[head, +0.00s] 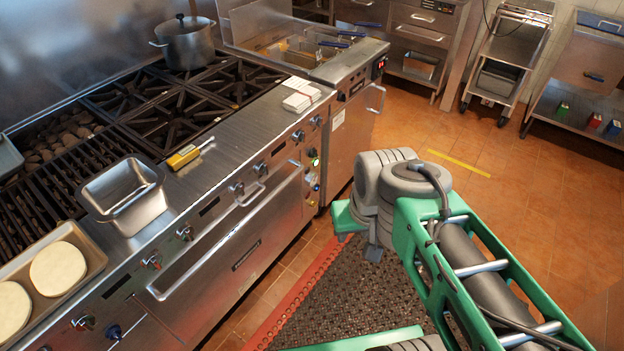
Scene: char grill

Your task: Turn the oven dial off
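The steel oven (215,280) is built into the range front on the left, with its door shut and a long handle across it. A narrow control panel at the oven's right end has a small lit green light (315,162) and small controls (315,186) below it. I cannot tell the dial's setting at this size. Several stove knobs, one of them here (236,188), line the upper front edge. My green and grey arm comes from the lower right and bends near the panel, apart from it in the picture. My gripper is not visible.
A pot (185,42) stands at the back. A fryer (350,115) adjoins the range. Orange floor (530,200) is clear at right.

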